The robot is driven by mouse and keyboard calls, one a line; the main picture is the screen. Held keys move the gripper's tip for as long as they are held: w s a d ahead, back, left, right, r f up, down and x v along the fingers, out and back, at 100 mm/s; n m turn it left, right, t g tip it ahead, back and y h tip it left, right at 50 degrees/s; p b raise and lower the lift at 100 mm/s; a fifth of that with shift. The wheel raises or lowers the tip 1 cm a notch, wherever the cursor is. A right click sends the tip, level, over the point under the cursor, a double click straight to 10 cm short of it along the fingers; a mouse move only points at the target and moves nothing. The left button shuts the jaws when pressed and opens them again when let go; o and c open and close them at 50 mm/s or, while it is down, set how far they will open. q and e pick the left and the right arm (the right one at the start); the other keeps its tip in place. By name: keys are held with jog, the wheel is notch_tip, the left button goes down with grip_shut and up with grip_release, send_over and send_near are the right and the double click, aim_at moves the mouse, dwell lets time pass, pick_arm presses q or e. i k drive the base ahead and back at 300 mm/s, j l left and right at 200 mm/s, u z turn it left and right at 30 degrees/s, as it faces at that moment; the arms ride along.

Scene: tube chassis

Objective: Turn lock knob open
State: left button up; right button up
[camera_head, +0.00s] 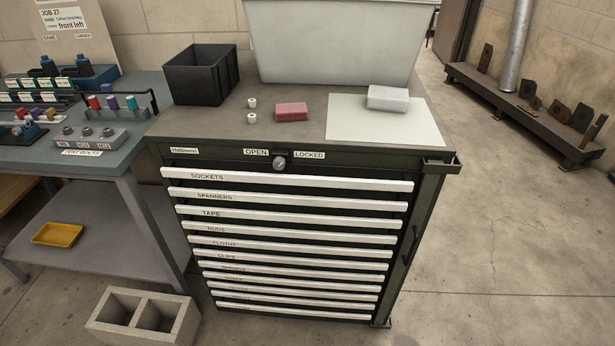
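The lock knob (279,163) is a small round grey knob on the top front strip of the dark green drawer cabinet (226,156). It sits between the OPEN label (256,152) on its left and the LOCKED label (309,155) on its right. It is too small to tell which label it points to. The white-fronted drawers below it, with SOCKETS (290,180) at the top, all look shut. Neither of my grippers shows in the head view.
On the cabinet top are a black bin (201,75), a large grey tub (335,42), a red block (291,112) and a pale block on a white sheet (350,128). A workbench (110,150) adjoins at left. A concrete block (143,318) lies in front.

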aim_at(279, 163)
jog(key=l+u, duration=0.15)
jog(key=l, duration=0.3)
jog(key=k+l+u, duration=0.15)
jog(key=l, duration=0.3)
jog(key=l+u, duration=0.15)
jog(key=l, duration=0.3)
jog(key=k+l+u, duration=0.15)
jog(key=l, duration=0.3)
jog(key=k+l+u, duration=0.15)
jog(key=l, duration=0.25)
jog(key=k+l+u, duration=0.15)
jog(key=l, duration=0.3)
jog(key=i, duration=0.05)
